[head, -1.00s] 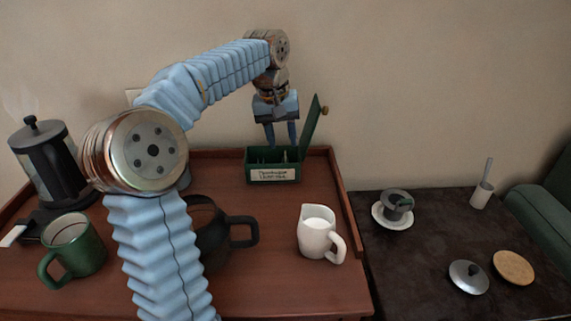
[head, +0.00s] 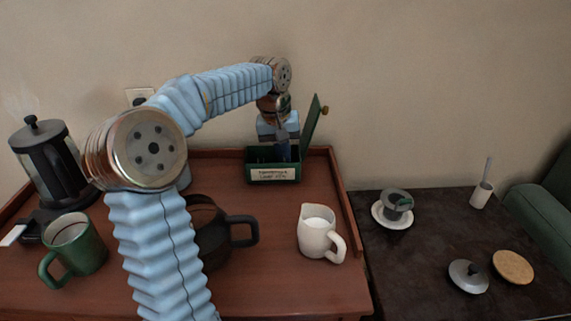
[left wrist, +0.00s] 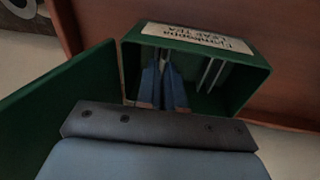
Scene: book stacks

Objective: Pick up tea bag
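The green tea box (head: 262,180) stands at the back right of the wooden tray, its lid (head: 312,122) open to the right. My left gripper (head: 283,153) reaches down into the box from above. In the left wrist view its two blue fingers (left wrist: 162,82) are close together inside the box (left wrist: 258,78). They appear shut on a thin pale tea bag (left wrist: 162,58), mostly hidden by the fingers. More thin pale pieces (left wrist: 211,75) stand upright in the box beside the fingers. My right gripper is not in view.
A white milk pitcher (head: 317,235), a dark teapot (head: 212,240), a green mug (head: 75,247) and a French press (head: 48,165) stand on the tray. A cup on a saucer (head: 380,217) and two round lids sit on the dark table (head: 430,235).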

